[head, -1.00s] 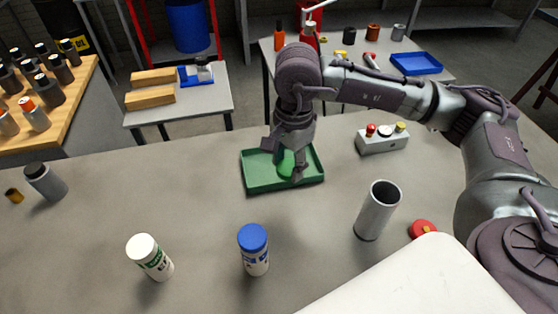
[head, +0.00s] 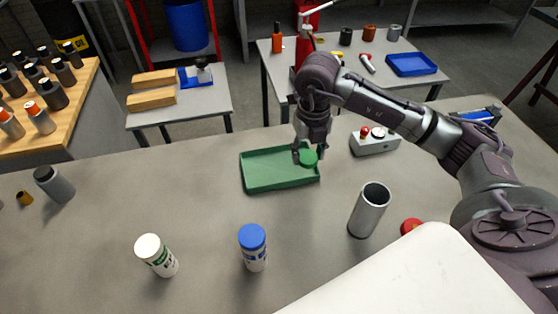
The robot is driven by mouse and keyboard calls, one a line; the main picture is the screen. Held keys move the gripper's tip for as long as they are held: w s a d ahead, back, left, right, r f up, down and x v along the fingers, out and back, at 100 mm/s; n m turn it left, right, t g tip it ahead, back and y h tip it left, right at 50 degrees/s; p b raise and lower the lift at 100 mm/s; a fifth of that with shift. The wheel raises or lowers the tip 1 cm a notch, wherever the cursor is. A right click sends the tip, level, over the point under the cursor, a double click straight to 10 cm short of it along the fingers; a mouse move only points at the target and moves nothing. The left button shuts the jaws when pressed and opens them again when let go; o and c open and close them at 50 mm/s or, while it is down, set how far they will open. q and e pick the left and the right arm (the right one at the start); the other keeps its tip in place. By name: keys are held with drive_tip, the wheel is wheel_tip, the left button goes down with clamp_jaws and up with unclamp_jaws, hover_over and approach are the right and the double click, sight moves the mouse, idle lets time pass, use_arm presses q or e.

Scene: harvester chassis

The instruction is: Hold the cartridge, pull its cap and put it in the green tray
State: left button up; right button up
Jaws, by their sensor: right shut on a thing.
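The green tray (head: 247,181) lies on the bench in the middle. My right gripper (head: 306,158) is shut on a round green piece (head: 309,158) at the tray's back right corner. The piece looks like a cap or a green-ended cartridge; its lower part is hidden, and I cannot tell if it touches the tray. The rest of the tray looks empty. A white-capped canister with a green label (head: 156,255) and a blue-capped white canister (head: 253,247) stand in front of the tray. My left gripper is not in view.
A control box (head: 376,143) stands behind. A grey canister with a dark top (head: 54,184) is at far left. The bench's left middle is clear.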

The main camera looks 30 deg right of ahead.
drive_tip(key=p, duration=0.2)
hover_over(279, 168)
wheel_tip(279, 168, down, 5)
drive_tip(key=shift+s+r, duration=0.15)
drive_tip(key=shift+w+a+f, duration=0.1)
drive_tip(key=shift+w+f, duration=0.1)
wheel_tip(279, 168, down, 3)
drive_tip(key=shift+f+p, duration=0.1)
drive_tip(key=shift+p, duration=0.3)
drive_tip(key=shift+f, duration=0.3)
drive_tip(key=shift+f, duration=0.1)
drive_tip(key=shift+f, duration=0.1)
drive_tip(key=o, duration=1.1)
